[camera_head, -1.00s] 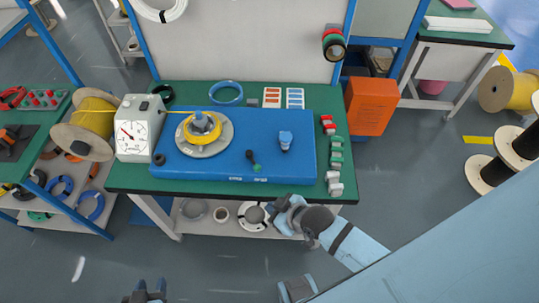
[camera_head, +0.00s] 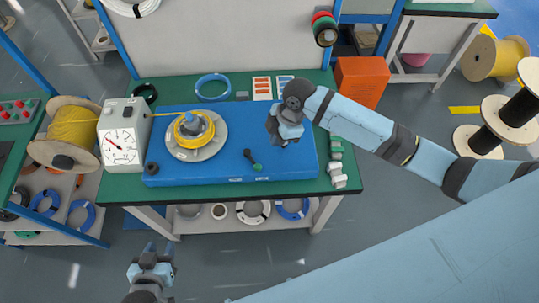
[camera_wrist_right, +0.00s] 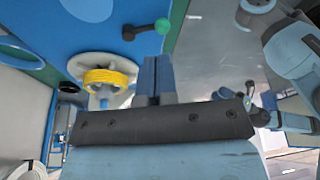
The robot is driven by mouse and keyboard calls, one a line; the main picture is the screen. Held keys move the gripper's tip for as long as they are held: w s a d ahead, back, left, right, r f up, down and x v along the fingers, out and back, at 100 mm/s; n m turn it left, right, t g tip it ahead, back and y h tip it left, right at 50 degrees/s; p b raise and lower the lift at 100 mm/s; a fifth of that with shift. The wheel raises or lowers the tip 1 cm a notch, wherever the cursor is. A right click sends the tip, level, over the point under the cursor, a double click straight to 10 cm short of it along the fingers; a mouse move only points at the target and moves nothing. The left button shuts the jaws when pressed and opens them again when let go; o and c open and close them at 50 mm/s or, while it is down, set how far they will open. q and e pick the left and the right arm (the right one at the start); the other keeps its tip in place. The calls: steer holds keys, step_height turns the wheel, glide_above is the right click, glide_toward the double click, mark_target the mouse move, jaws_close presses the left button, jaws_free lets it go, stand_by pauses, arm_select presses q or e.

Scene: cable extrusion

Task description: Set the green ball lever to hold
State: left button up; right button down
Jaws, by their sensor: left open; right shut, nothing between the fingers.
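The green ball lever is a short black lever (camera_head: 248,154) with a green ball (camera_head: 257,167) at its front end. It lies on the blue panel (camera_head: 218,174), angled toward the front and slightly right. In the right wrist view the green ball (camera_wrist_right: 162,26) shows just beyond the fingertips, with the black arm (camera_wrist_right: 140,31) to its left. My right gripper (camera_head: 284,142) is shut and empty above the panel, to the right of the lever and apart from it. Its fingers (camera_wrist_right: 155,62) show closed together. My left gripper (camera_head: 159,249) is open and empty, in front of the table.
A yellow cable coil (camera_head: 194,130) sits on a grey disc left of the lever. A white gauge box (camera_head: 122,136) and cable spool (camera_head: 72,128) stand further left. Green and grey blocks (camera_head: 337,170) line the right table edge. An orange box (camera_head: 361,82) stands behind right.

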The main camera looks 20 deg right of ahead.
mark_target(253, 161)
arm_select(q)
steer(key=shift+s+f, duration=0.1)
steer(key=shift+s, duration=0.15)
arm_select(e)
steer(key=shift+f, duration=0.1)
steer(key=p+x, duration=0.1)
steer(key=x, duration=0.8)
steer(key=shift+a+f, duration=0.15)
steer(key=shift+f, duration=0.25)
arm_select(q)
steer(key=shift+w+a+r, duration=0.1)
steer(key=shift+w+r, duration=0.05)
steer(key=shift+r, duration=0.45)
steer(key=shift+f, duration=0.15)
arm_select(e)
steer(key=shift+a, duration=0.1)
